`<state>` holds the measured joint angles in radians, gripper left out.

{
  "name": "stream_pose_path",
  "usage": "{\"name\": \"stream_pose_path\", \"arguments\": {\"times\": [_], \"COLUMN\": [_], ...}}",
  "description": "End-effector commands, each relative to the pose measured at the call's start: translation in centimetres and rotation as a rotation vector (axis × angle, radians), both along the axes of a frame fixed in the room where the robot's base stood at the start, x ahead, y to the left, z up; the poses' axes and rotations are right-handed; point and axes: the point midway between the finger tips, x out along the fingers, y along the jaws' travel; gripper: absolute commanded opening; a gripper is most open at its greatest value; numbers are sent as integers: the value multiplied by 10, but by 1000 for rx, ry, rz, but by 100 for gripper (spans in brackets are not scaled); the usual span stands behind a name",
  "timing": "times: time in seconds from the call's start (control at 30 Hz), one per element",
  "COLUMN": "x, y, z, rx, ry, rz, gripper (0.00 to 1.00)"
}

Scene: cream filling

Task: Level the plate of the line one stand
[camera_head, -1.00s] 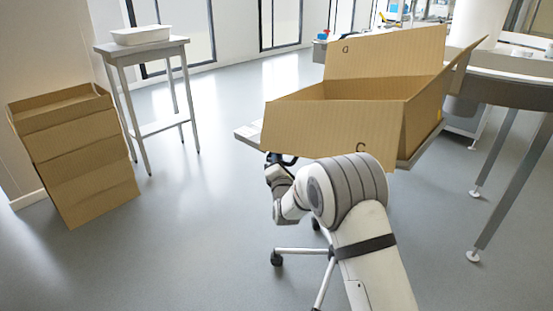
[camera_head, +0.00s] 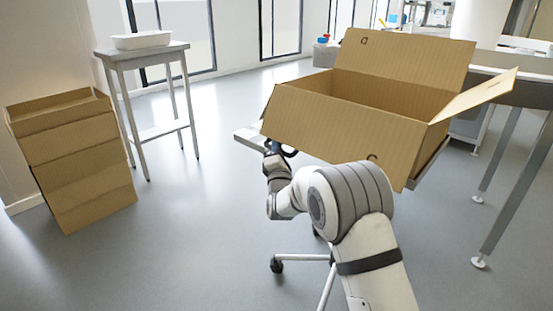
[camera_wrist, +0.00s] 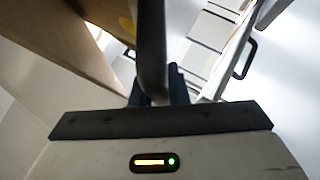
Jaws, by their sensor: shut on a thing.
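The plate (camera_head: 247,137) tops a wheeled stand (camera_head: 300,257). Most of it is hidden under an open cardboard box (camera_head: 340,122); its left end and a strip on the right show. The box's front lower edge slopes down to the right in the picture; I cannot tell exactly how far the plate is from level. My gripper (camera_head: 275,150) is at the plate's front left, below the box. In the wrist view my gripper (camera_wrist: 158,90) is shut on a dark grey bar (camera_wrist: 152,45), seemingly a handle of the stand. The cardboard box shows upper left (camera_wrist: 85,50).
Stacked cardboard (camera_head: 75,160) stands on the floor at left. A small table (camera_head: 150,48) with a white tub (camera_head: 142,39) stands behind it. A grey work table (camera_head: 515,92) is close on the right. The floor between left and middle is clear.

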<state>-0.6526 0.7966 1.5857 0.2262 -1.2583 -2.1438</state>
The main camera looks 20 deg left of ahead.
Motion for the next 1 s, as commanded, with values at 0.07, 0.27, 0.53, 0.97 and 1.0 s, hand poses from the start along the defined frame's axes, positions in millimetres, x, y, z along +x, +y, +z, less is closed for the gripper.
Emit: {"name": "stream_pose_path", "arguments": {"times": [0.07,0.27,0.53,0.97,1.0], "x": [0,0,0,-14,-19], "y": [0,0,0,-4,-7], "z": [4,6,4,-3,-5], "rx": [13,13,10,6,6], "ry": [-6,-7,-5,0,0], "rz": [-1,0,0,2,2], "gripper": [0,0,35,36,36]}}
